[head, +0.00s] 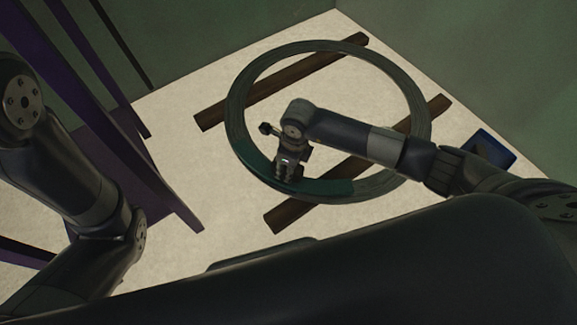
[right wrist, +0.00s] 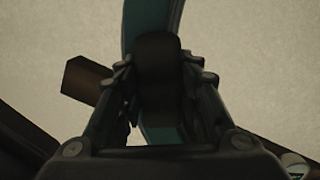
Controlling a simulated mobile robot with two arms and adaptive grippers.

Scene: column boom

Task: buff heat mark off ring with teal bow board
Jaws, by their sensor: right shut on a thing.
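The large grey-green ring (head: 240,88) lies flat across two dark wooden battens on the pale surface. The teal bow board (head: 330,187) is a curved strip along the ring's near-left arc. It follows the ring's curve and appears to rest on it. My right gripper (head: 287,174) is over the board. In the right wrist view, my right gripper (right wrist: 160,85) is shut on a dark rounded grip, with the teal board (right wrist: 150,14) showing beyond it. I cannot make out the heat mark. My left arm shows at the left, but its gripper is out of view.
The battens (head: 280,86) (head: 290,208) stick out past the ring. A dark blue tray or box (head: 495,148) is to the right, partly behind my right arm. A purple frame (head: 130,165) stands at the left. Pale floor is clear between frame and ring. Green walls close the back.

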